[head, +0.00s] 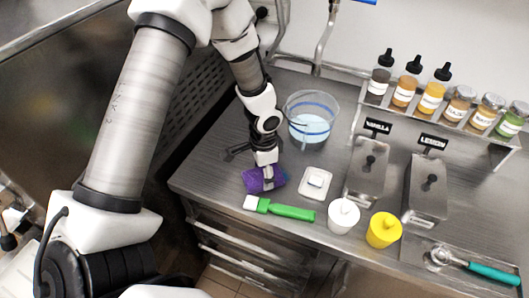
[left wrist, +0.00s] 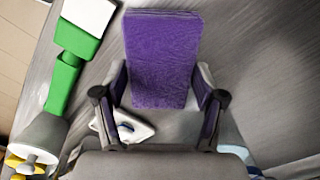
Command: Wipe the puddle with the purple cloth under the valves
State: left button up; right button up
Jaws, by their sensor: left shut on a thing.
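The purple cloth (head: 257,182) is in my left gripper (head: 266,170), near the front edge of the steel counter. In the left wrist view the cloth (left wrist: 165,50) shows as a thick purple block between the two fingers of the gripper (left wrist: 162,88), which are shut on it. I cannot tell whether the cloth touches the counter. I cannot make out a puddle in either view. Pipes rise at the back wall with a blue part (head: 358,2) at the top edge; I cannot tell whether these are the valves. My right gripper is not in view.
A clear bucket (head: 311,110) stands behind. Vanilla (head: 368,168) and lemon (head: 427,185) containers, a bottle rack and a scoop (head: 478,267) fill the right.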

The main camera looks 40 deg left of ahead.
pick_arm(q)
jog(key=shift+r+p, duration=2.65)
jog(key=shift+r, duration=0.35)
notch_tip(320, 180, up, 3)
jog(key=p, duration=0.2)
jog(key=shift+p, duration=0.3)
jog(key=shift+w, duration=0.1)
